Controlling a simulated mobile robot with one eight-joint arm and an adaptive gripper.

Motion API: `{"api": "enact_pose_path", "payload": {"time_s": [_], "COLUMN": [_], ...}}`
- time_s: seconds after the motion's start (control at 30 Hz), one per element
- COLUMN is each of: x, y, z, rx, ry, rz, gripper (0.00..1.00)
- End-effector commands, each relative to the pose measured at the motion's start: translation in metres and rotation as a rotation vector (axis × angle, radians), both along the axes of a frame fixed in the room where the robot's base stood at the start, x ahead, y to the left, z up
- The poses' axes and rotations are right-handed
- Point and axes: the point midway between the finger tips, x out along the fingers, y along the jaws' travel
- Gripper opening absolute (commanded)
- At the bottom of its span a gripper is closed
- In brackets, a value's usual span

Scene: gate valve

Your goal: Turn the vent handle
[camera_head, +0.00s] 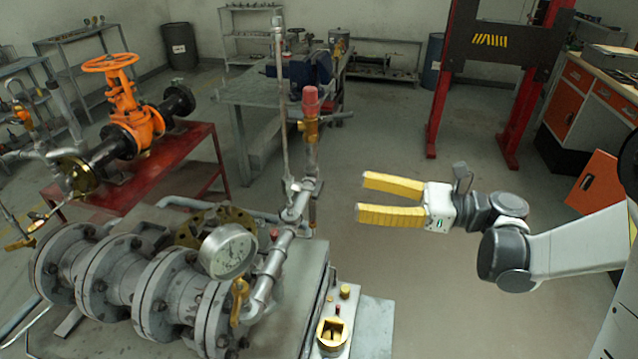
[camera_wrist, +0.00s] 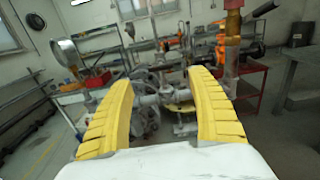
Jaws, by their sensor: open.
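My gripper (camera_head: 362,197) is open and empty. Its two yellow fingers point left toward the pipe assembly, with a clear gap to the upright pipe. In the wrist view my gripper (camera_wrist: 160,78) frames blurred pipework between its fingers. A brass valve (camera_head: 311,130) under a red cap has a small side lever (camera_head: 336,117); this valve also shows at the upper right in the wrist view (camera_wrist: 232,24). A yellow handle (camera_head: 239,297) sits on the pipe by the gauge. No label shows which of these is the vent handle.
A round pressure gauge (camera_head: 228,252) and large grey flanges (camera_head: 140,290) stand at lower left. An orange gate valve (camera_head: 128,103) is on a red table (camera_head: 150,190). A metal workbench (camera_head: 255,92) stands behind. The floor beyond my gripper is clear.

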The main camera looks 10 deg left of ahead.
Motion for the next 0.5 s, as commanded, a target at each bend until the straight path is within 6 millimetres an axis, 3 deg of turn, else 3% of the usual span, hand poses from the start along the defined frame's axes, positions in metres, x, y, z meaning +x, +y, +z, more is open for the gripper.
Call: {"api": "enact_pose_path", "payload": {"time_s": [0.3, 0.5], "x": [0.008, 0.012], "y": [0.063, 0.088], "z": [-0.002, -0.001], "rx": [-0.002, -0.003], "ry": [-0.003, -0.003], "rz": [0.003, 0.001], "gripper": [0.68, 0.68]}}
